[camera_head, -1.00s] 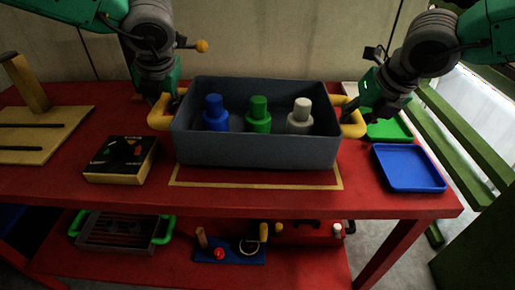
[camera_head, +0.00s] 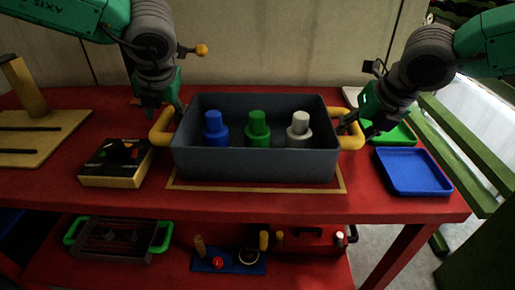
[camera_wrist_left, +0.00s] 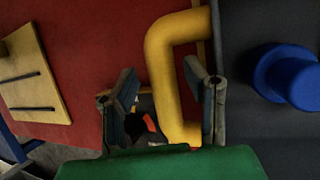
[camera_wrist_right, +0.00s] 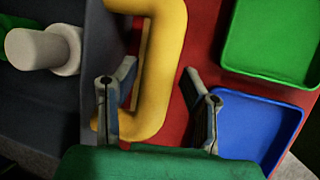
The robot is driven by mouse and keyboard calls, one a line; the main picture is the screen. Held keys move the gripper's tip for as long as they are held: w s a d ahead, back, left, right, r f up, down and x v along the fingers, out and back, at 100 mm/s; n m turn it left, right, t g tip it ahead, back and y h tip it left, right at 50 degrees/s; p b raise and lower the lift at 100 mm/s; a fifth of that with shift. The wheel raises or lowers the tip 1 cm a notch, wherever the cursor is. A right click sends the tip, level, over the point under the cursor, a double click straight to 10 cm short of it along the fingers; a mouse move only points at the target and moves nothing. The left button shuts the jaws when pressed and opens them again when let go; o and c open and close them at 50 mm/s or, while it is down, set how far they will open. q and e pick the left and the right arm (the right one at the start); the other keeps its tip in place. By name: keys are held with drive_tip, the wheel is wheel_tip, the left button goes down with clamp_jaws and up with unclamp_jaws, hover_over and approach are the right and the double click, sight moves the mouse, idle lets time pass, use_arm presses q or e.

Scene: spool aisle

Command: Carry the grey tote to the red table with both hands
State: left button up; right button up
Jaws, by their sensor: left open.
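The grey tote (camera_head: 255,164) sits upright on the red table (camera_head: 120,205), inside a yellow-edged rectangle. It holds a blue bottle (camera_head: 215,130), a green bottle (camera_head: 257,130) and a white bottle (camera_head: 299,131). My left gripper (camera_head: 168,108) is open at the tote's left yellow handle (camera_head: 160,128); in the left wrist view its fingers (camera_wrist_left: 160,72) stand apart around the handle bar. My right gripper (camera_head: 355,122) is open at the right yellow handle (camera_head: 352,140); in the right wrist view its fingers (camera_wrist_right: 160,70) stand apart with the handle between them.
A black-and-yellow box (camera_head: 115,163) lies left of the tote. A wooden board with a post (camera_head: 35,135) is farther left. A blue tray (camera_head: 413,172) and a green tray (camera_head: 395,131) lie at the right. A lower shelf holds a green-handled basket (camera_head: 118,240). Green rails (camera_head: 460,150) stand at right.

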drive_tip(key=shift+r, duration=0.1)
use_arm(q)
drive_tip(key=v, duration=1.1)
drive_tip(key=shift+s, duration=0.15)
use_arm(e)
drive_tip(key=v, duration=1.1)
drive_tip(key=shift+s+r, duration=0.15)
drive_tip(key=shift+r, duration=0.15)
drive_tip(key=shift+d, duration=0.1)
